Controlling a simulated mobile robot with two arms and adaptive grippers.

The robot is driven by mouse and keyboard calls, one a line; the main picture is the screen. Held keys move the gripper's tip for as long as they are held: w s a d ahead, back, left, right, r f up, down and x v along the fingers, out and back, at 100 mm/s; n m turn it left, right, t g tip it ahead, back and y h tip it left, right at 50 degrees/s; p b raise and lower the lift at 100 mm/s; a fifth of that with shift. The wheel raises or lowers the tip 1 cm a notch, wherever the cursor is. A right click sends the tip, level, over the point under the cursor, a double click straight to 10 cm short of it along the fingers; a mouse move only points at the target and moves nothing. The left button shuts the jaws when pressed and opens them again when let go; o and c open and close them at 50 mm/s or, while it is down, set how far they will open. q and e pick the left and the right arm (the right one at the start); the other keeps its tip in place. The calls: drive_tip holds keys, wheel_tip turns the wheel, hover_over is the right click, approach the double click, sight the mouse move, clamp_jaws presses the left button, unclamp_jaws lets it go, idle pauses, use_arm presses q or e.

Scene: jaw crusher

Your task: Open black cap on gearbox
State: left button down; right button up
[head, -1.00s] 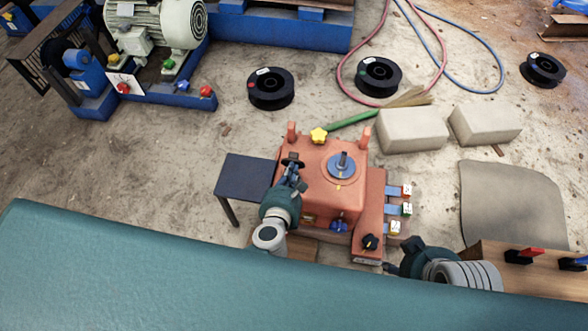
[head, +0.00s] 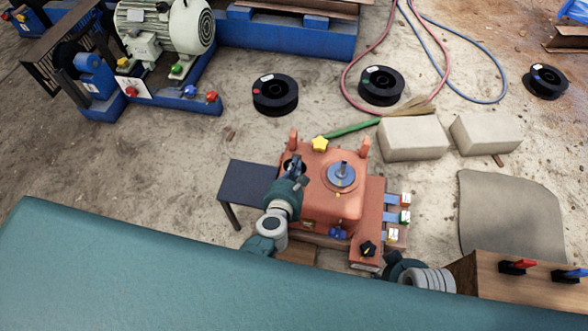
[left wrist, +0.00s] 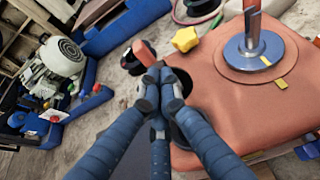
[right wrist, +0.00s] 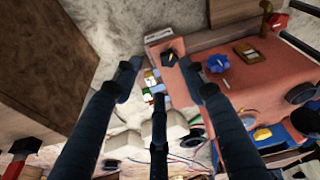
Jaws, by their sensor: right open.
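The gearbox is an orange-red box (head: 330,200) with a yellow star knob (head: 319,144) and a blue-grey disc with a shaft (head: 341,174) on top. In the left wrist view, a dark round opening (left wrist: 181,88) is in its top, with a black round part (left wrist: 183,132) beside it, partly hidden by my fingers. I cannot tell whether that part is the black cap. My left gripper (left wrist: 160,77) is at this opening, its fingers drawn together with nothing clearly seen between them. My right gripper (right wrist: 160,72) is open near a black knob (right wrist: 171,57) at the gearbox's lower part.
A dark side table (head: 246,184) stands left of the gearbox. Tagged blue levers (head: 393,217) stick out on its right. A wooden bench (head: 480,277) with red and blue handles is at the lower right. Pale blocks (head: 412,138), black spools (head: 275,94) and hoses lie behind on the floor.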

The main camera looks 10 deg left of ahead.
use_arm(q)
drive_tip(key=shift+w, duration=0.5)
use_arm(e)
drive_tip(key=shift+f, duration=0.4)
use_arm(q)
drive_tip(key=s+r, duration=0.1)
drive_tip(key=s, duration=1.3)
drive_tip(key=shift+s, duration=0.35)
drive_tip(key=shift+r, duration=0.15)
